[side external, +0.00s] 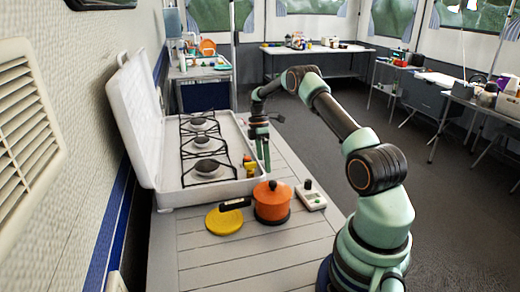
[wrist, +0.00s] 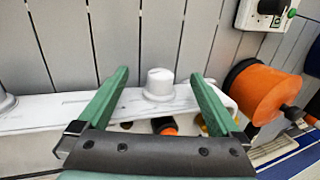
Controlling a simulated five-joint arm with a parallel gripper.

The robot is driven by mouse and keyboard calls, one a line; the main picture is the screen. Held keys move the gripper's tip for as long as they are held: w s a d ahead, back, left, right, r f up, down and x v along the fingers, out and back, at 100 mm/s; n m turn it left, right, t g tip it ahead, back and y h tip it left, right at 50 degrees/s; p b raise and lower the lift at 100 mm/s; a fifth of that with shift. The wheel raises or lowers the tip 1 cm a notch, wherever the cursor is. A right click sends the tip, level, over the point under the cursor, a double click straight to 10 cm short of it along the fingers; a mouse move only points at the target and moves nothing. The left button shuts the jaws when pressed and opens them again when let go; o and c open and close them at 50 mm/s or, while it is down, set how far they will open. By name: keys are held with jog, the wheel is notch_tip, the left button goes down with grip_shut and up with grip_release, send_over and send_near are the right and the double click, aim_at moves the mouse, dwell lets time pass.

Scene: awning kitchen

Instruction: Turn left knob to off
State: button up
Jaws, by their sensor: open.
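The white camp stove (side external: 222,183) stands with its lid open on the slatted table in the side view. Its white edge (wrist: 70,106) crosses the wrist view. A white round knob (wrist: 159,85) on that edge is between my fingertips, with a gap on each side. It is the knob nearer the orange pot. A second knob (wrist: 6,101) is cut off at the left of the wrist view. My gripper (side external: 264,153) points down beside the stove's right edge. It also shows in the wrist view (wrist: 160,73), open and empty. The knob's setting cannot be told.
The orange pot (side external: 271,202) with a dark handle, a yellow disc (side external: 224,221) and a white device (side external: 311,196) stand in front of the stove. Small yellow and red items (side external: 250,169) sit at the stove's near right corner.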

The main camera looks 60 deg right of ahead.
jog(key=a+v, duration=0.1)
jog(key=v, duration=0.6)
jog(key=shift+s+d, duration=0.2)
jog(key=shift+d, duration=0.15)
dwell(0.4)
jog(key=shift+r, duration=0.15)
jog(key=a+r+m+t+h, duration=0.2)
jog(key=a+r+m+t, duration=0.15)
jog(key=a+r, duration=1.2)
jog(key=s+a+m+t, duration=0.4)
jog(key=s+a, duration=0.7)
jog(key=a, duration=0.5)
jog(key=shift+s+m+t, duration=0.35)
jog(key=shift+s+m, duration=0.05)
jog(key=shift+m, duration=0.35)
jog(key=shift+r, duration=0.15)
jog(key=shift+c, duration=0.3)
